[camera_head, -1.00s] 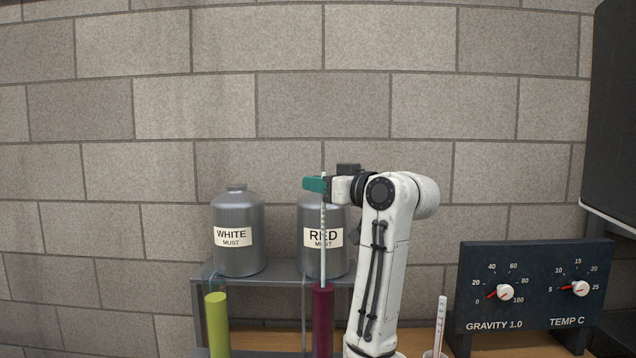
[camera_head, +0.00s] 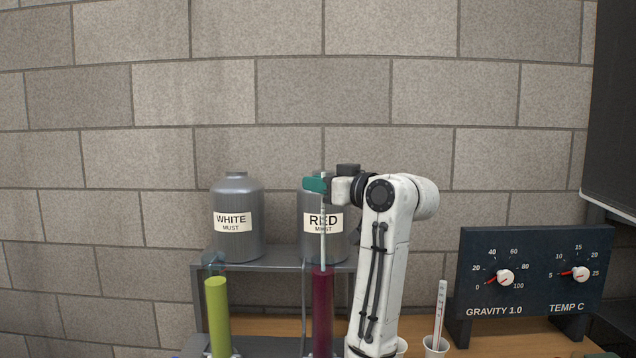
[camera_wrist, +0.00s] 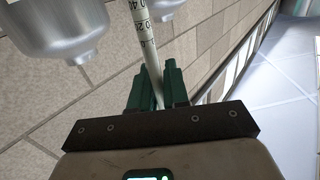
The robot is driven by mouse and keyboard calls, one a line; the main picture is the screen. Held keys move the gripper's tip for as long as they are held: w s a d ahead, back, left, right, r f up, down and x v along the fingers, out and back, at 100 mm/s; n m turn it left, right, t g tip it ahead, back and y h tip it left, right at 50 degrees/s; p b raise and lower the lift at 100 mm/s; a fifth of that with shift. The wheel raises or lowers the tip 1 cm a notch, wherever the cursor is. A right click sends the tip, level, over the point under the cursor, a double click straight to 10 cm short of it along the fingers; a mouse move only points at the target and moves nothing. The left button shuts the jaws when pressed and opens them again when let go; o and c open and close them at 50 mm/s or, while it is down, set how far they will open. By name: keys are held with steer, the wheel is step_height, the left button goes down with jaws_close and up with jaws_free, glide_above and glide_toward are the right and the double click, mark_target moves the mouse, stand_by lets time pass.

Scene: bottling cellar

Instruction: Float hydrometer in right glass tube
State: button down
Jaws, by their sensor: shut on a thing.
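My gripper (camera_head: 316,185) has teal fingers and is shut on the hydrometer (camera_head: 323,240), a thin pale upright rod. In the wrist view the hydrometer (camera_wrist: 143,50) shows a printed scale and passes between my fingers (camera_wrist: 155,85). Its lower end reaches the top of the dark red liquid in the right glass tube (camera_head: 322,310); I cannot tell how far it goes in. The left glass tube (camera_head: 218,315) holds yellow-green liquid. The glass walls are hard to see.
Two grey containers, white must (camera_head: 237,205) and red must (camera_head: 308,210), stand on a grey shelf (camera_head: 275,264) behind the tubes. At right are a thermometer (camera_head: 440,312) in a white cup (camera_head: 435,345) and a dial panel (camera_head: 535,275). A block wall closes the back.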

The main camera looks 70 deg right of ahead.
steer(key=shift+f+b, duration=1.65)
steer(key=shift+f, duration=1.3)
steer(key=c, duration=1)
jaws_free()
steer(key=shift+c, duration=0.2)
steer(key=shift+s, duration=0.1)
glide_toward(325, 213)
steer(key=shift+w+d, duration=0.2)
steer(key=shift+w, duration=0.35)
